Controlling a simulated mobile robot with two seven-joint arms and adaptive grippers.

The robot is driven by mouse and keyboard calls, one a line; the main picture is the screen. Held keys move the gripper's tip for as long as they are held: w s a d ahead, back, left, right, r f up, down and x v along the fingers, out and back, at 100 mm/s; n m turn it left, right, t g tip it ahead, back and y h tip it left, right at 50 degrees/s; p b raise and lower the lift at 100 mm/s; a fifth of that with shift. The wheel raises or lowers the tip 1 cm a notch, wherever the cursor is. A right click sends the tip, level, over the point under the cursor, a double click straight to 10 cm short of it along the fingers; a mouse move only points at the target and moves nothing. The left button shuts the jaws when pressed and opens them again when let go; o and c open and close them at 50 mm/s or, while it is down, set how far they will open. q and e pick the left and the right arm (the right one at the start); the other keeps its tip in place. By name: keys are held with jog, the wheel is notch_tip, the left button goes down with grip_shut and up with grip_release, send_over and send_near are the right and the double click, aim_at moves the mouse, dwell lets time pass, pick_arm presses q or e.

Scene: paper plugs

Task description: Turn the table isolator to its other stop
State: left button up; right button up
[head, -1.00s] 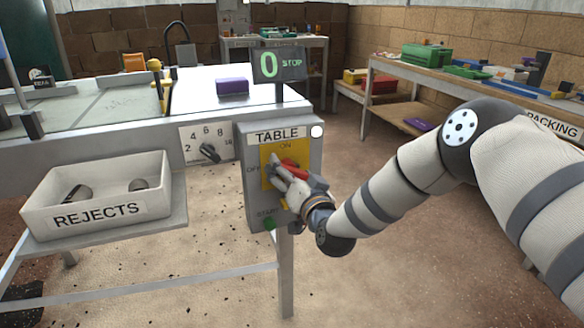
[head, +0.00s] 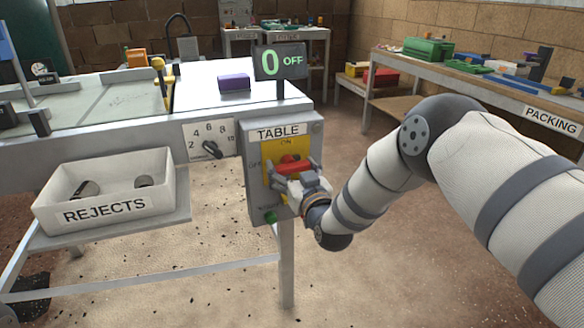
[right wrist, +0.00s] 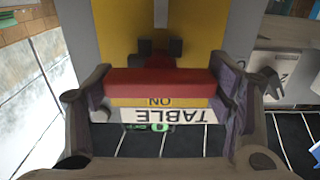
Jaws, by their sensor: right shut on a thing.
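The table isolator is a red bar handle (head: 293,167) on a yellow plate (head: 269,150), on the grey box labelled TABLE. The bar lies roughly level, in line with the OFF mark at its left; ON is above it. My right gripper (head: 292,173) is shut on the handle, with a finger at each end of the bar. In the right wrist view the red handle (right wrist: 160,82) spans between the two fingers, with ON and TABLE upside down. The display (head: 280,63) above reads 0 OFF. My left gripper is out of view.
A green button (head: 270,217) sits low on the box. A speed dial (head: 211,149) is left of it, above the white REJECTS tray (head: 105,190). A purple block (head: 234,82) lies on the table top. The packing bench (head: 480,85) stands at the right.

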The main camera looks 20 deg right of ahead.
jog(key=shift+r, duration=0.1)
jog(key=o, duration=1.2)
jog(key=shift+c, duration=0.2)
jog(key=s, duration=1.2)
jog(key=shift+d, duration=0.25)
